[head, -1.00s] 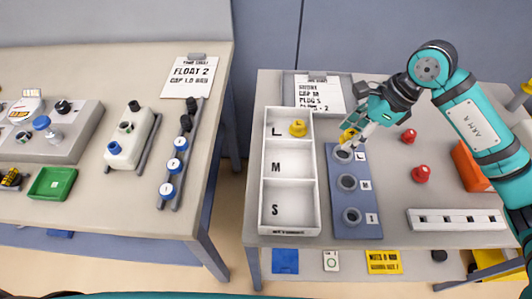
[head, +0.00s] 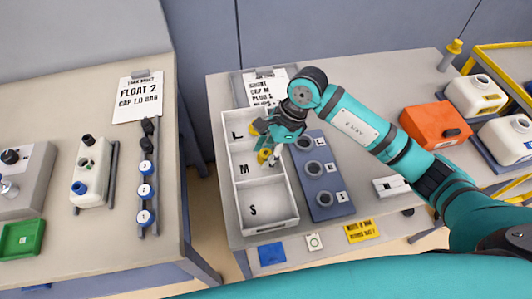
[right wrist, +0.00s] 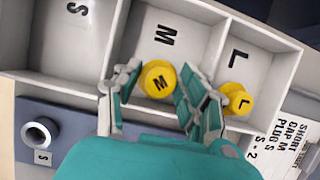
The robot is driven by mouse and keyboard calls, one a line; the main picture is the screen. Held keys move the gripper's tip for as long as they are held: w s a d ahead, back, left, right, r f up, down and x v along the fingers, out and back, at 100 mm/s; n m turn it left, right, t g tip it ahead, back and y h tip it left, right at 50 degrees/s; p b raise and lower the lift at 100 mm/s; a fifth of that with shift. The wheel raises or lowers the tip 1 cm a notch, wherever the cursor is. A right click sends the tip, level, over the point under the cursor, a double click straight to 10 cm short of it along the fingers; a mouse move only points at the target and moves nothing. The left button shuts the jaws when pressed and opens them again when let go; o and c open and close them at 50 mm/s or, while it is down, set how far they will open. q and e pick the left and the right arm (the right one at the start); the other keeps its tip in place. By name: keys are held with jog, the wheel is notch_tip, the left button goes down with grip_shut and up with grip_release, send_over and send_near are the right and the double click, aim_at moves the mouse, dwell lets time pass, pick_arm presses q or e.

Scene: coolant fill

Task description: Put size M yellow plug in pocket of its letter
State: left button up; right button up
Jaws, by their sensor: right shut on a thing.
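My right gripper (head: 270,160) is shut on the yellow plug marked M (right wrist: 158,80), which sits between its fingertips. The plug also shows in the head view (head: 264,155). It is over or in the middle pocket of the white tray (head: 284,218), the one lettered M; whether it touches the floor I cannot tell. A second yellow plug, marked L (right wrist: 238,98), lies in the L pocket, partly hidden by my gripper in the head view. The S pocket is empty. My left gripper is not in view.
A blue plate (head: 325,190) with several grey rings marked by letters lies right of the tray. A clipboard sheet (head: 265,86) stands behind it. An orange box (head: 435,128) and white jugs (head: 477,95) are at the right. A second table (head: 110,230) is at the left.

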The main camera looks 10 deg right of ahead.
jog(key=shift+f, duration=0.9)
jog(key=o, duration=0.9)
jog(key=shift+c, duration=0.2)
jog(key=shift+r, duration=0.25)
jog(key=shift+d+r, duration=0.25)
jog(key=b+v, duration=0.2)
jog(key=v, duration=0.9)
jog(key=shift+b, duration=0.4)
